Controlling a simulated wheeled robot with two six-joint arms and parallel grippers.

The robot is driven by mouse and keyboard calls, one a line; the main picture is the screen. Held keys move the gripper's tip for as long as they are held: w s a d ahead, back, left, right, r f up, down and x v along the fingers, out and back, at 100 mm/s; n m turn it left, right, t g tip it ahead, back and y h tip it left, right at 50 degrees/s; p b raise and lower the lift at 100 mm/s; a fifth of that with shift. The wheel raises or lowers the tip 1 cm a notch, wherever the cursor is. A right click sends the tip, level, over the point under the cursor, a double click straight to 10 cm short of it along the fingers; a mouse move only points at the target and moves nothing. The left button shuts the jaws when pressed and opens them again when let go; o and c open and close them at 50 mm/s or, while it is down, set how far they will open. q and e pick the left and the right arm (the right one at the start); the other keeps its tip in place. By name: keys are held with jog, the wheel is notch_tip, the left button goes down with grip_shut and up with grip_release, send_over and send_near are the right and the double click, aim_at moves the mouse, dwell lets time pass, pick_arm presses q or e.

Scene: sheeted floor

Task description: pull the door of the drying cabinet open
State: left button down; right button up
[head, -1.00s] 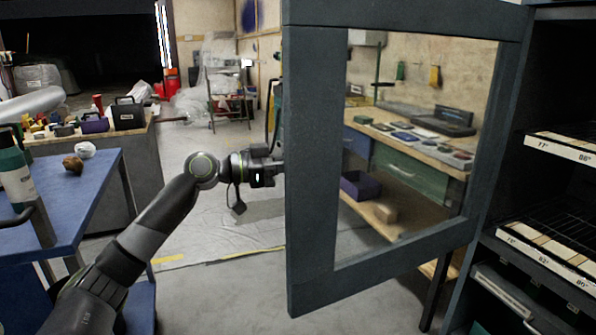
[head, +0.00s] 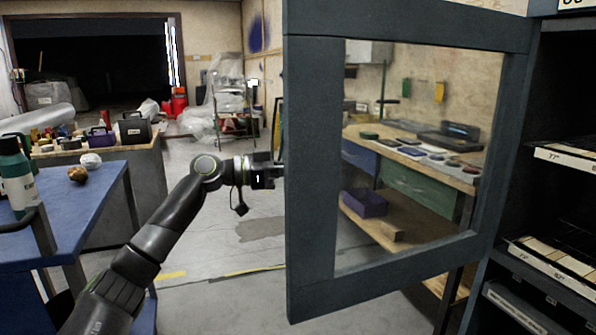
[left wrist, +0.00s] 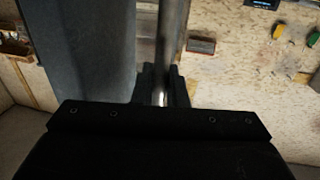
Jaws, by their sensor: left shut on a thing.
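The drying cabinet's door (head: 312,180) is a grey frame around a clear window. It stands swung well out from the dark open cabinet (head: 560,95) on the right. My left gripper (head: 280,172) is at the door's left edge in the head view, its fingertips hidden behind the frame. In the left wrist view, my left gripper (left wrist: 160,90) is shut around a round metal handle bar (left wrist: 172,30), beside the grey door frame (left wrist: 92,50). My right gripper is in neither view.
Inside the cabinet are shelves with labelled edges (head: 565,158). A blue table (head: 75,205) with a green bottle (head: 14,178) stands at the left. A workbench (head: 425,165) shows through the window. Sheeted floor (head: 235,255) is clear between table and door.

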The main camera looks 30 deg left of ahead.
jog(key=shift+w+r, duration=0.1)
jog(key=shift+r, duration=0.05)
pick_arm(q)
jog(key=c, duration=1.5)
grip_release()
jog(key=shift+w+d, duration=0.15)
jog(key=shift+c, duration=0.2)
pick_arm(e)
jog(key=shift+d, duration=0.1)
